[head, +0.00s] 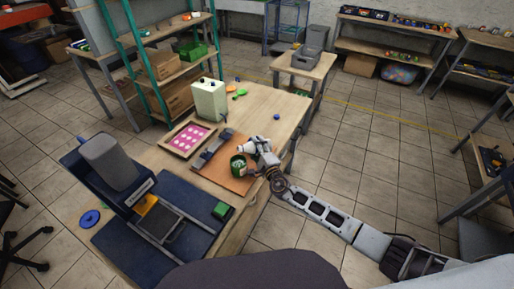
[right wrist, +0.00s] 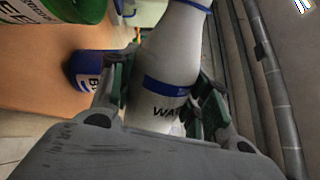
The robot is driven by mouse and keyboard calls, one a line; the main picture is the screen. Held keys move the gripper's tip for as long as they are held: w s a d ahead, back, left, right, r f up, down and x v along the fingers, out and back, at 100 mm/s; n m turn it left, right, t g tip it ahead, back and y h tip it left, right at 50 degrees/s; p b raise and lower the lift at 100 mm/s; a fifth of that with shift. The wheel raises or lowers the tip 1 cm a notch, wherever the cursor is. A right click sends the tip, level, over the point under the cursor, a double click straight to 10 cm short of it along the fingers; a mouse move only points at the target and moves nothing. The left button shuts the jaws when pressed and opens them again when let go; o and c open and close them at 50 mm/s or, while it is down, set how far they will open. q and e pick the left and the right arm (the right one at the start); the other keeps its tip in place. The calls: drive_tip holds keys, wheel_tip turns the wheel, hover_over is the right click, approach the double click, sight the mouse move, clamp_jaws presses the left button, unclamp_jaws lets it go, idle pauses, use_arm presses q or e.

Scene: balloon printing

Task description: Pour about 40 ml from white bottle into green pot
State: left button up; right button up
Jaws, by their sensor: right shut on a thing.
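The white bottle (head: 254,145) has blue bands and dark lettering, and its body also shows in the right wrist view (right wrist: 165,72). My right gripper (head: 269,166) is shut on it, with a finger on each side of its body in the right wrist view (right wrist: 162,97). In the head view the bottle looks tilted, its narrow end toward the left, above and close to the green pot (head: 238,168). The green pot stands on the orange-brown board; its lettered side shows at the top left of the wrist view (right wrist: 72,8). The bottle's tip and any liquid are too small or hidden. My left gripper is out of view.
A blue pot (right wrist: 92,70) stands near the green pot. A grey device (head: 208,150) lies left on the board (head: 231,184). The table's right edge is close.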

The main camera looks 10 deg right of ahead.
sight(253, 147)
drive_tip(key=shift+r+m, duration=0.3)
drive_tip(key=shift+m, duration=0.3)
drive_tip(key=shift+a+r+m, duration=0.15)
drive_tip(key=shift+a+m, duration=0.05)
drive_tip(key=shift+m, duration=0.2)
drive_tip(key=shift+s+a+r+m, duration=0.15)
drive_tip(key=shift+r+m, duration=0.25)
drive_tip(key=shift+m, duration=0.7)
drive_tip(key=shift+a, duration=0.1)
drive_tip(key=shift+m, duration=0.3)
drive_tip(key=shift+s+a+r+m+b, duration=0.15)
drive_tip(key=shift+a+m+b, duration=0.15)
drive_tip(key=shift+m, duration=0.3)
drive_tip(key=shift+w+a+r+m+b, duration=0.15)
drive_tip(key=shift+a+m, duration=0.15)
drive_tip(key=shift+m, duration=0.3)
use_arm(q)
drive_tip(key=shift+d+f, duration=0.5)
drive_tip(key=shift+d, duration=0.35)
use_arm(e)
drive_tip(key=shift+s+a+r+m, duration=0.1)
drive_tip(key=shift+s+a+m, duration=0.05)
drive_tip(key=shift+m, duration=0.25)
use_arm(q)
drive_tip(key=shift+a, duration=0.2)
